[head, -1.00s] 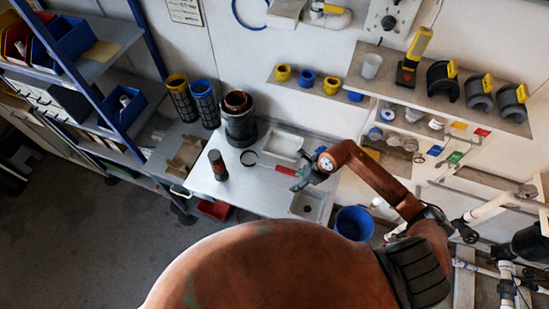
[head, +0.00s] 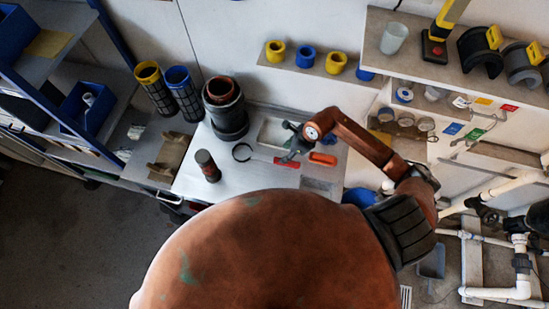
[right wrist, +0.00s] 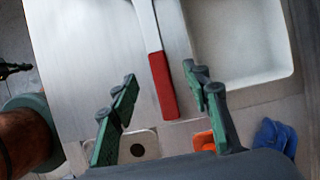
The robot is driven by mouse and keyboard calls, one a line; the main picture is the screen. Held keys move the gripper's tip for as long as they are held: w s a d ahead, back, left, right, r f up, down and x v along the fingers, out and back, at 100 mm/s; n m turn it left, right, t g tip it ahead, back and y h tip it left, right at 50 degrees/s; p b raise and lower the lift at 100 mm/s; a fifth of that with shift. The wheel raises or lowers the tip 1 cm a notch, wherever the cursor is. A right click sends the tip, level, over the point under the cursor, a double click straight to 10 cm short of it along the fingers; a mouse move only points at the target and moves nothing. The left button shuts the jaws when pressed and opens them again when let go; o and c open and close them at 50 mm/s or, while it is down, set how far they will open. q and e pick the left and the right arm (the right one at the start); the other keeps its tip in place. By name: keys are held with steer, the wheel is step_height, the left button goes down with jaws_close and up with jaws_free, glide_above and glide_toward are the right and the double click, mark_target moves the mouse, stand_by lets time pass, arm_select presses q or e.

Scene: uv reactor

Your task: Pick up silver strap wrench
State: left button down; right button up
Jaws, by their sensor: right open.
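A strap wrench with a silver shaft and a red handle (head: 286,163) lies on the metal worktop. Its dark ring (head: 242,152) is to the left of the handle. In the right wrist view the red handle (right wrist: 163,86) and the silver shaft (right wrist: 146,25) show, the shaft running out at the top. My right gripper (head: 290,152) is over the handle in the head view. In the right wrist view the gripper (right wrist: 159,76) is open, with the red handle seen between its two green-faced fingers. Contact cannot be made out. My left gripper is not in view.
A white tray (right wrist: 240,38) lies beside the wrench. An orange object (head: 322,159) lies right of the gripper. A shelf of cups and fittings (head: 318,68) runs along the wall.

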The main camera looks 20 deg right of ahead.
mark_target(277, 159)
steer(key=p+x, duration=0.1)
steer(key=x, duration=0.6)
steer(key=shift+a+f, duration=0.1)
steer(key=shift+a, duration=0.15)
steer(key=shift+c, duration=0.2)
jaws_close()
